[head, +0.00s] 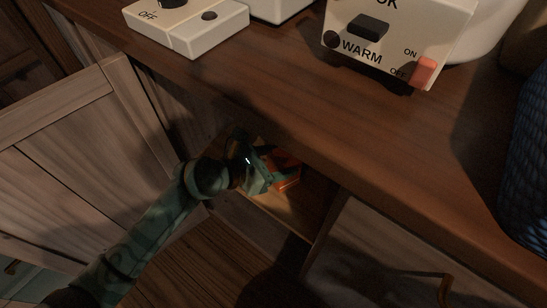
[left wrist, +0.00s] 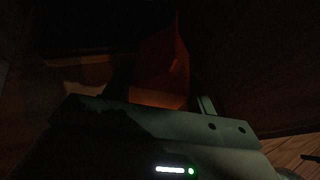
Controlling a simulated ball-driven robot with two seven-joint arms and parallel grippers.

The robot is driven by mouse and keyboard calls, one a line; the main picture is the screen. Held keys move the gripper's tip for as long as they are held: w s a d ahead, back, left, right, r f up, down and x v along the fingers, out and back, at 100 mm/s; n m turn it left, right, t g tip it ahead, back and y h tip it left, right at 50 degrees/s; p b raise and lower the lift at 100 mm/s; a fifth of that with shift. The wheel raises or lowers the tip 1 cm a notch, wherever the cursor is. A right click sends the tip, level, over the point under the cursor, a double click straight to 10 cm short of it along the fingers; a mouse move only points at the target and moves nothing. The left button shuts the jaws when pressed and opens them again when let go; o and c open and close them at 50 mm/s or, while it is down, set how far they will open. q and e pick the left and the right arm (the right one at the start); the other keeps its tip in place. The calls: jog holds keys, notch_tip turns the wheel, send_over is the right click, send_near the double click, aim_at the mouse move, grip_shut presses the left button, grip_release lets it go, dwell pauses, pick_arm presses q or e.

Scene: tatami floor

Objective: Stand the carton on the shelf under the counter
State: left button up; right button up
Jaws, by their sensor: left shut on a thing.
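The carton (head: 289,180) is an orange-red box, partly hidden by my left gripper in the head view. It is inside the opening under the counter, just above or on the lit wooden shelf (head: 304,208); I cannot tell whether it touches. My left gripper (head: 266,174) reaches into the opening and is shut on the carton. In the dark left wrist view the carton (left wrist: 163,65) shows orange between the two fingers (left wrist: 160,97), with a pointed top. My right gripper is in neither view.
The wooden counter (head: 290,105) overhangs the opening. An open door (head: 85,150) stands to the left of my arm, and a closed panel with a handle (head: 390,255) is to the right. Switch-fronted appliances (head: 400,35) stand on the counter.

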pick_arm(q)
jog(key=shift+d+f, duration=0.1)
jog(key=shift+f, duration=0.1)
jog(key=shift+r, duration=0.1)
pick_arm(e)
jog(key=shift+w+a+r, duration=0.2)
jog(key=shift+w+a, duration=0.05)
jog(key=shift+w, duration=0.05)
pick_arm(q)
jog(key=o, duration=1.4)
jog(key=shift+f, duration=0.2)
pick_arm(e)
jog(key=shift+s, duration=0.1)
pick_arm(q)
jog(key=shift+r, duration=0.2)
jog(key=p+v, duration=0.5)
jog(key=v, duration=0.7)
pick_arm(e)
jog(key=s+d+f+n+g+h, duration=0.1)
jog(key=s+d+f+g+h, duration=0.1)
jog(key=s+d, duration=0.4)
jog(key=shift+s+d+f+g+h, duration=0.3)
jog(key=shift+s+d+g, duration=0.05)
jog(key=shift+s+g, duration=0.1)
